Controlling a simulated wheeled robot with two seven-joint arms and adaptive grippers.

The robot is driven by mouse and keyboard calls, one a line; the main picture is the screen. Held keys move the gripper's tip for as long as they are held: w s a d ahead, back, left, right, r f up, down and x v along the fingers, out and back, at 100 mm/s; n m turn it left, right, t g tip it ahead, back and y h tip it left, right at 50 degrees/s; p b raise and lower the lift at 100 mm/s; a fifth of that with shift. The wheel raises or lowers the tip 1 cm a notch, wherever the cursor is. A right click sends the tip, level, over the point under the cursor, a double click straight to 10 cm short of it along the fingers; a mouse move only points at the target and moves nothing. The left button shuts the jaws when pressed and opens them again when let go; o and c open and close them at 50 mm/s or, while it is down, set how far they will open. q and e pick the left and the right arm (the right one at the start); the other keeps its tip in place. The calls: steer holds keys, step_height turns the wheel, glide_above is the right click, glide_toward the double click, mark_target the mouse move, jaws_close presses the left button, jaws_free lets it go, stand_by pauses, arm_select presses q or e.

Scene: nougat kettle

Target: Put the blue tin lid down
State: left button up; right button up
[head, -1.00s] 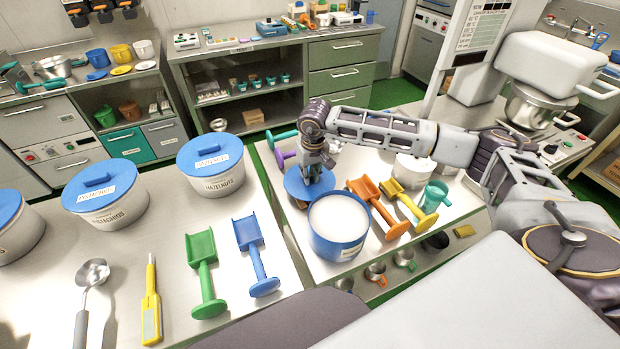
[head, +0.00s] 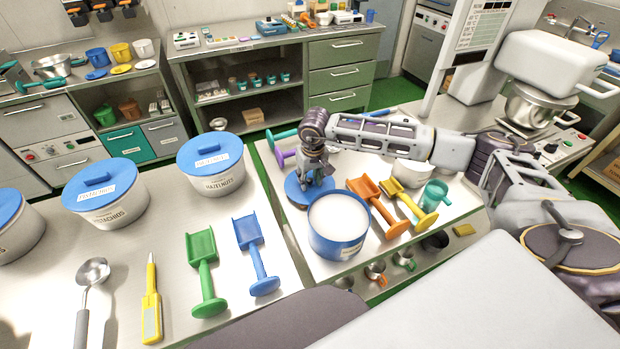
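The blue tin lid (head: 298,192) is a round disc just behind and left of the open blue tin (head: 338,249), which is full of white contents. The lid looks flat and at or very near the table surface; I cannot tell whether it touches. My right gripper (head: 313,182) points down over the lid's middle, and its fingers are at the lid's handle. The gripper hides the handle, so I cannot see whether the fingers are closed on it. My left gripper is not in view.
An orange scoop (head: 375,208), a yellow scoop (head: 409,204) and a teal cup (head: 435,195) stand right of the tin. Teal and purple tools (head: 281,157) lie behind the lid. Left of a gap, another table holds lidded tubs (head: 211,165) and blue and green scoops (head: 203,271).

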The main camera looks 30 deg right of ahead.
mark_target(312, 187)
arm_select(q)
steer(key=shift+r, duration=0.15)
arm_select(e)
steer(key=shift+r, duration=0.1)
